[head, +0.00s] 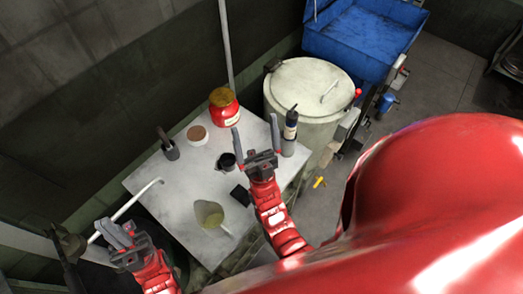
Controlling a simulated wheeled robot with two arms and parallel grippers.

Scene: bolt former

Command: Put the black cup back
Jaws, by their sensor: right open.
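A small black cup (227,162) stands on the light grey table top, near its middle. My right gripper (254,124) is open, with its two fingers spread wide. In the picture it lies just right of the cup, with its left finger close to the cup's right side. I cannot tell whether they touch, and nothing shows between the fingers. My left gripper (117,229) is at the lower left, by the table's left edge, away from the cup. Its jaw opening is unclear.
A large lidded drum (305,95) stands behind right.

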